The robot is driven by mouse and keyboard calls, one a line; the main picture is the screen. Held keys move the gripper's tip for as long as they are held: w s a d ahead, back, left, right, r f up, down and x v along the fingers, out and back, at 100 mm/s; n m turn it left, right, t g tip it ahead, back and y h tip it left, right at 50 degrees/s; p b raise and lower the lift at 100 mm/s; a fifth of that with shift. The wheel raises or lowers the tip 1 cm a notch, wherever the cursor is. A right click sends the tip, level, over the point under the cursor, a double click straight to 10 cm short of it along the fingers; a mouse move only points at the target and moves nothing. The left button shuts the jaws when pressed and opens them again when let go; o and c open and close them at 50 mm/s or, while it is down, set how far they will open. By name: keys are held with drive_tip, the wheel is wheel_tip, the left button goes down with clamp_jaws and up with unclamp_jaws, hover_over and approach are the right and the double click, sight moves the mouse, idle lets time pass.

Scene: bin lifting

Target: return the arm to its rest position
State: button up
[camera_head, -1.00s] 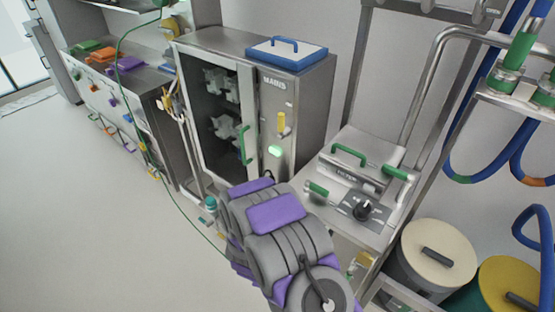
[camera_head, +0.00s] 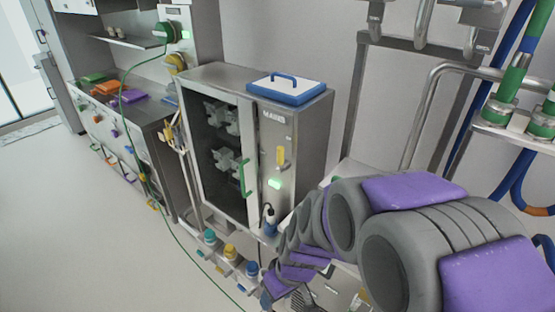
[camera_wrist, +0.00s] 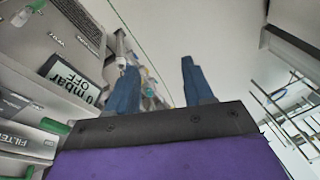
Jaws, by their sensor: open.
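My arm (camera_head: 400,235), grey segments with purple pads, reaches across the lower right of the head view and hides part of the steel bench behind it. Its far end is low in the middle of that view, where I cannot make out the fingers. In the wrist view, my gripper (camera_wrist: 158,80) shows two blue fingers spread apart with nothing between them. They point out over pale floor and wall, apart from any object.
A steel cabinet (camera_head: 297,150) with a glass door and green handle stands mid-view, with a blue-rimmed lid (camera_head: 287,90) on top. Several capped bottles (camera_head: 230,254) sit low beside it. A green cable (camera_head: 145,150) hangs at left. The left floor (camera_head: 80,220) is clear.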

drive_tip(key=s+d+r+m+g+h, duration=0.1)
drive_tip(key=s+d+r+m, duration=0.2)
drive_tip(key=s+d+r, duration=0.2)
drive_tip(key=s+d+r+m+g+h, duration=0.1)
drive_tip(key=s+d+r+m, duration=0.3)
drive_tip(key=s+d, duration=0.5)
drive_tip(key=s+r+h, duration=0.1)
drive_tip(key=s, duration=0.3)
drive_tip(key=shift+d, duration=0.1)
drive_tip(key=shift+c, duration=0.9)
